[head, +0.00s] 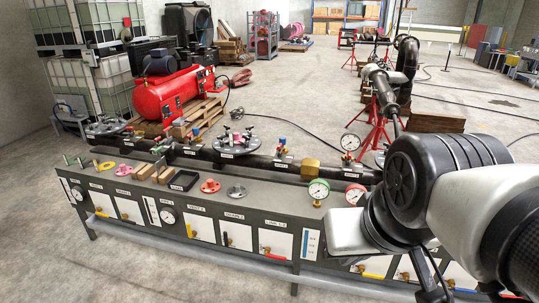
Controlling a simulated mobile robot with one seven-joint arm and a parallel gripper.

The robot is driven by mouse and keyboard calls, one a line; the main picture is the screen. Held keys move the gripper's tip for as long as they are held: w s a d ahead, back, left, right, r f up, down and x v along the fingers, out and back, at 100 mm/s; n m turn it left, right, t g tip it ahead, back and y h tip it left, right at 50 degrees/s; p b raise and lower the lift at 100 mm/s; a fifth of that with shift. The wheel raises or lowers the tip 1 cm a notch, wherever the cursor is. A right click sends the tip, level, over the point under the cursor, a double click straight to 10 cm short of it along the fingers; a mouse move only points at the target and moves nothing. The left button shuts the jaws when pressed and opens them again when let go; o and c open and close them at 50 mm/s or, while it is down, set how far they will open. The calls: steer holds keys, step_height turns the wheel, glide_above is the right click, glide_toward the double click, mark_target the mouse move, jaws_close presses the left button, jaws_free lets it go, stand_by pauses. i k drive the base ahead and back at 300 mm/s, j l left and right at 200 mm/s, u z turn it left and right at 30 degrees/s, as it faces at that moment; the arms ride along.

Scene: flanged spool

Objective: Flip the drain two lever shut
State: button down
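A panel labelled what looks like DRAIN 2 (239,236) is on the front of the grey bench in the head view, left of centre. A small dark lever (226,239) hangs at the left part of this panel and points roughly downward. It is too small to tell its exact angle. My arm enters from the right and covers the right end of the bench. My gripper cannot be made out in this view, and nothing of mine touches the dark lever.
Neighbouring panels carry yellow and red levers, such as a red lever (275,256) to the right. A green-rimmed gauge (318,190) and a red gauge (355,194) stand on the bench (262,197). A black flanged pipe (262,163) runs behind. The floor in front is clear.

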mark_target(227, 238)
steer(key=k+l, duration=0.2)
steer(key=i+j, duration=0.65)
steer(key=i, duration=0.15)
steer(key=i+j, duration=1.35)
steer(key=i, duration=0.2)
